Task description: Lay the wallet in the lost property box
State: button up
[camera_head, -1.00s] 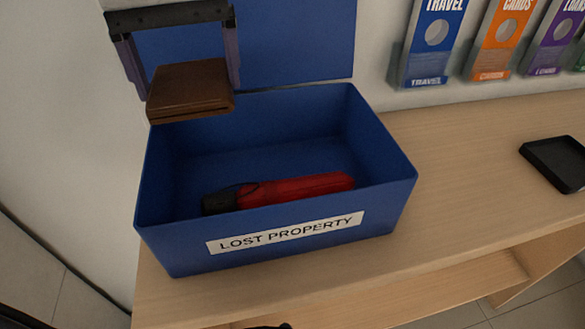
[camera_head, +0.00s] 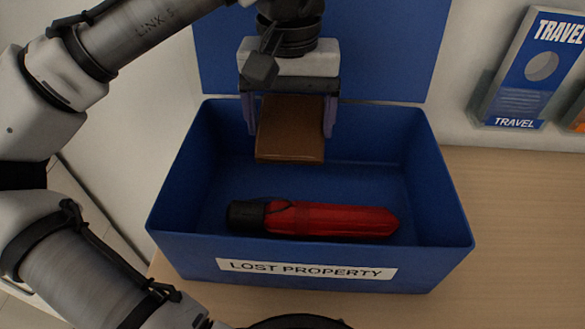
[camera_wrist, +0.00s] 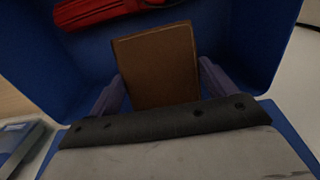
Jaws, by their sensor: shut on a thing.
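The brown wallet (camera_head: 290,130) is held between the two purple fingers of my gripper (camera_head: 290,120). It hangs over the back part of the blue lost property box (camera_head: 440,195), at about the height of the rim, apart from the floor as far as I can tell. The box is open, with its lid (camera_head: 390,50) up behind and a white label on the front. In the wrist view the wallet (camera_wrist: 157,68) sits between the fingers of my gripper (camera_wrist: 160,85), with the box wall (camera_wrist: 265,30) around it.
A red folded umbrella with a black end (camera_head: 330,219) lies in the front part of the box; it also shows in the wrist view (camera_wrist: 90,12). A travel leaflet holder (camera_head: 530,70) is on the wall at right. The wooden counter (camera_head: 525,220) right of the box is clear.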

aim_at(291, 183)
notch_tip(291, 183, down, 9)
jog(key=shift+f, duration=0.1)
jog(key=shift+c, duration=0.5)
jog(key=shift+s+f, duration=0.15)
jog(key=shift+f, duration=0.45)
jog(key=shift+c, duration=1.2)
jog(key=o, duration=1.3)
jog(key=shift+f, duration=0.1)
jog(key=shift+o, duration=0.5)
jog(key=shift+w, duration=0.2)
notch_tip(291, 183, up, 12)
jog(key=shift+r+b, duration=0.2)
jog(key=shift+b, duration=0.2)
